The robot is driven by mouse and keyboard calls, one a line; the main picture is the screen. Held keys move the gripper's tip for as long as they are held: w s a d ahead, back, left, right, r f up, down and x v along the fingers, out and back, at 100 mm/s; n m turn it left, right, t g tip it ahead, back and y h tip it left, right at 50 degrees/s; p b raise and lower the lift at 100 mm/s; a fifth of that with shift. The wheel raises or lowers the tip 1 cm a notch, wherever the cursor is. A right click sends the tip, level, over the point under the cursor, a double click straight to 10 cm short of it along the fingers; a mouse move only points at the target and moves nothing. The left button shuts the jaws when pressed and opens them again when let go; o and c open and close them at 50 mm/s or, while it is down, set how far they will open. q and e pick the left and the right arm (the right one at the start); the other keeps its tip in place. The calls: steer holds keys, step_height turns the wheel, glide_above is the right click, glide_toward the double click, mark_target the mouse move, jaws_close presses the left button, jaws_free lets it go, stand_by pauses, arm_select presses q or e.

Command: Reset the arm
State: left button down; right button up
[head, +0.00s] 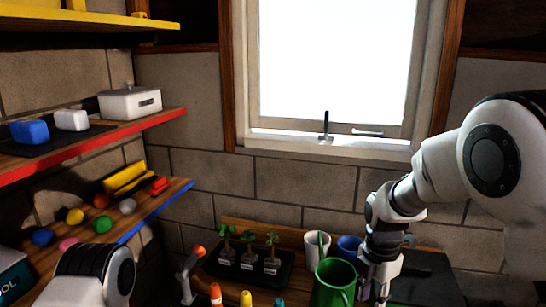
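My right arm comes in from the right, with its gripper (374,288) pointing down beside a green mug (333,284). The gripper's fingertips are close to the mug's right side, near the bottom edge of the view. I cannot tell whether they touch the mug or how far apart they are. Only a white and black part of my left arm shows at the lower left; its gripper is not in view. A small grey lever-like object (187,274) with an orange tip stands at the bottom, right of my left arm.
A black tray (212,266) holds small potted seedlings (249,252). A white cup (317,246) and a blue cup (349,248) stand behind the green mug. Wall shelves on the left hold colored balls (75,216), blocks and a white box (130,103). A window is behind.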

arm_select(q)
step_height(320, 180, down, 3)
steer(key=b, duration=0.3)
steer(key=shift+f, duration=0.15)
arm_select(e)
steer(key=s+d+f+m, duration=0.2)
steer(key=s+f+m, duration=0.9)
steer(key=s+f, duration=0.3)
steer(key=s+d+f+m, duration=0.2)
steer(key=s+f+m, duration=1)
steer(key=f, duration=0.7)
steer(key=s, duration=0.3)
steer(key=shift+s+d, duration=0.2)
steer(key=shift+s, duration=0.05)
steer(key=shift+f, duration=0.1)
